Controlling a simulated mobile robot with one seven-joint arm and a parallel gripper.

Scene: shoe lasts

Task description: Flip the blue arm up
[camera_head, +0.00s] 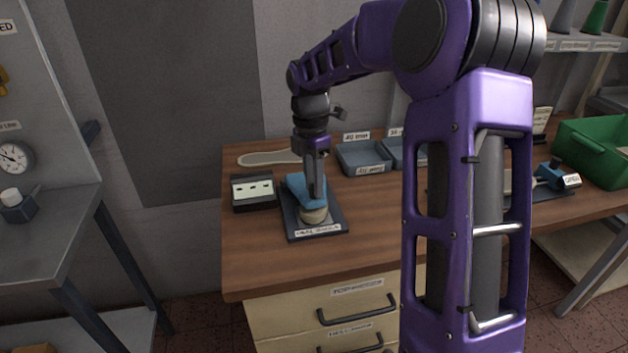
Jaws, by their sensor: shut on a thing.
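The blue arm (297,186) lies low over a dark labelled base plate (331,228) on the wooden bench. A round cream-coloured piece (313,214) sits at its front end on the plate. My gripper (316,194) points straight down at the blue arm and is shut on it. The fingers hide part of the blue arm, so its hinge and the exact grip are hard to see.
A dark box with a pale face (254,191) stands close left of the plate. Grey-blue trays (362,157) and a pale sole shape (268,157) lie behind. A green crate (592,150) and another blue device (551,174) are at right.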

